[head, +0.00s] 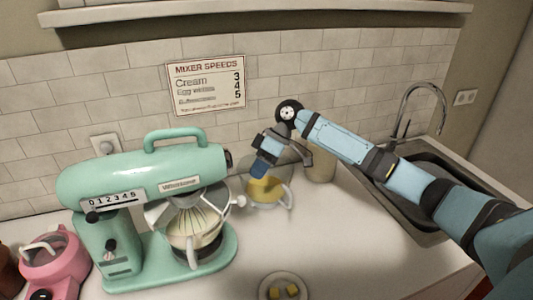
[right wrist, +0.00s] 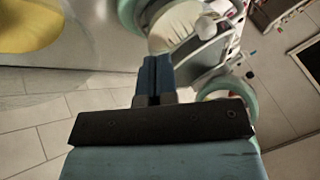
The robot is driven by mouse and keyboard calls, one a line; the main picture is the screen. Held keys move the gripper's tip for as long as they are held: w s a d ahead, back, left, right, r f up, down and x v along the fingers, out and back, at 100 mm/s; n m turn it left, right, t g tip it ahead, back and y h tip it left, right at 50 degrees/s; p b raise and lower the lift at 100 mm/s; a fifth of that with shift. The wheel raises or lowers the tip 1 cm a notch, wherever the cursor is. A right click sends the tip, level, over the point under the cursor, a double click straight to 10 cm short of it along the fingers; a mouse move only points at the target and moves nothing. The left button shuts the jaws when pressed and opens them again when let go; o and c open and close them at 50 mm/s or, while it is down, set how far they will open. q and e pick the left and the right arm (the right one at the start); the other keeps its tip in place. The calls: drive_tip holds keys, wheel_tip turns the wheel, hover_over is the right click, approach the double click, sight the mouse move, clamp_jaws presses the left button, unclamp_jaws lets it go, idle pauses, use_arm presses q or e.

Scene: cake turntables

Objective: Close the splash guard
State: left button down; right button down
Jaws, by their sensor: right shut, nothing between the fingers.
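The mint-green stand mixer (head: 140,184) stands at the left of the counter, its head over a clear mixing bowl (head: 195,234). A pale grey splash guard (head: 160,213) sits around the underside of the head, above the bowl; whisk wires show in front of it. A small pale knob (head: 241,201) is at its right side. My right gripper (head: 260,167) is shut and empty, right of the mixer head and apart from the knob. In the right wrist view, its blue fingers (right wrist: 157,78) are together, with the guard's pale knob (right wrist: 205,27) beyond them.
A clear jug with yellow contents (head: 265,190) stands just below my right gripper. A small dish with yellow pieces (head: 284,288) is at the front. A pink appliance (head: 55,268) is at far left, and a sink (head: 428,160) at right. The counter's front right is clear.

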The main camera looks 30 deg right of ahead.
drive_tip(key=s+a, duration=0.1)
drive_tip(key=a+f, duration=0.1)
drive_tip(key=a, duration=0.1)
drive_tip(key=s+a+f+p, duration=0.1)
drive_tip(key=shift+s+a, duration=0.3)
drive_tip(key=shift+a, duration=0.1)
